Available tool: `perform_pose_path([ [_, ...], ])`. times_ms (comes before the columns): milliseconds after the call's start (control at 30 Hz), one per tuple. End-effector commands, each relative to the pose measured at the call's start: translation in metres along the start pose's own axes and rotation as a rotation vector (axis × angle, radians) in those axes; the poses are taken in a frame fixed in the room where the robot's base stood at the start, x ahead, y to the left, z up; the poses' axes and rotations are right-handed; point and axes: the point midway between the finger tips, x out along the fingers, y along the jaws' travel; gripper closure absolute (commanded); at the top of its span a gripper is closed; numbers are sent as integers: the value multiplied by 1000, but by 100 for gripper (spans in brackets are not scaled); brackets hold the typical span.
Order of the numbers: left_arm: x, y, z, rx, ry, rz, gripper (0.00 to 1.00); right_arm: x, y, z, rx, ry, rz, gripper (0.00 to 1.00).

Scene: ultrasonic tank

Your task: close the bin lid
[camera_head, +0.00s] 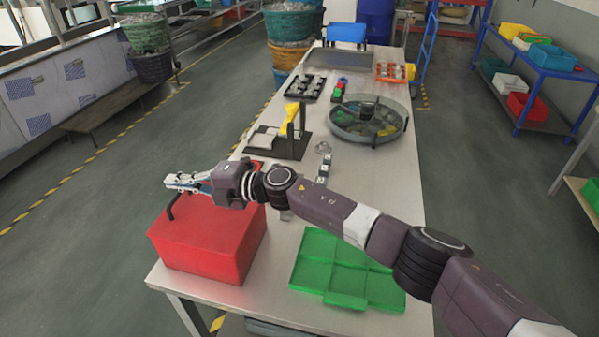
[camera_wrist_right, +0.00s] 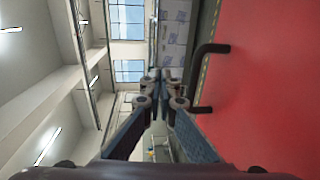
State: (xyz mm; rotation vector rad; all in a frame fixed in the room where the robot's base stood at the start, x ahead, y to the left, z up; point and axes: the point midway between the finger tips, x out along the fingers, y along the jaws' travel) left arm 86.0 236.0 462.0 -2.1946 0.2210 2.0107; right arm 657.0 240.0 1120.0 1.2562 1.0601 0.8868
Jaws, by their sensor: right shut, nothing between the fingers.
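The red bin (camera_head: 205,262) stands at the near left corner of the metal table. Its red lid (camera_head: 207,217) appears to lie over the top; my arm hides part of it, so I cannot tell whether it sits flush. A black bar handle (camera_head: 171,208) stands up from the lid near its left edge. My right gripper (camera_head: 172,181) is shut and empty, above the lid and close to the handle. In the right wrist view the shut fingers (camera_wrist_right: 160,76) point past the red lid (camera_wrist_right: 265,80), with the handle (camera_wrist_right: 203,76) beside them, apparently apart. My left gripper is not in view.
A green compartment tray (camera_head: 345,270) lies on the table right of the bin, beneath my right arm. Behind are a black stand with a yellow part (camera_head: 290,118), a round grey tank (camera_head: 368,122) and a black parts tray (camera_head: 305,88).

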Motion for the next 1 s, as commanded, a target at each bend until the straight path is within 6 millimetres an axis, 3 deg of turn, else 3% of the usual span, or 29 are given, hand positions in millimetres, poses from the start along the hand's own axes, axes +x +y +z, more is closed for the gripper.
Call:
perform_pose_path([
  [200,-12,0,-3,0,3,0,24,7,-10,0,0,0,-68,100],
  [567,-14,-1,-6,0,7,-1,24,9,-15,0,1,0,-89,100],
  [833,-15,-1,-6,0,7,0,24,8,-14,1,1,0,-88,100],
  [1000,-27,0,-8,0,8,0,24,2,0,6,1,-1,-88,100],
])
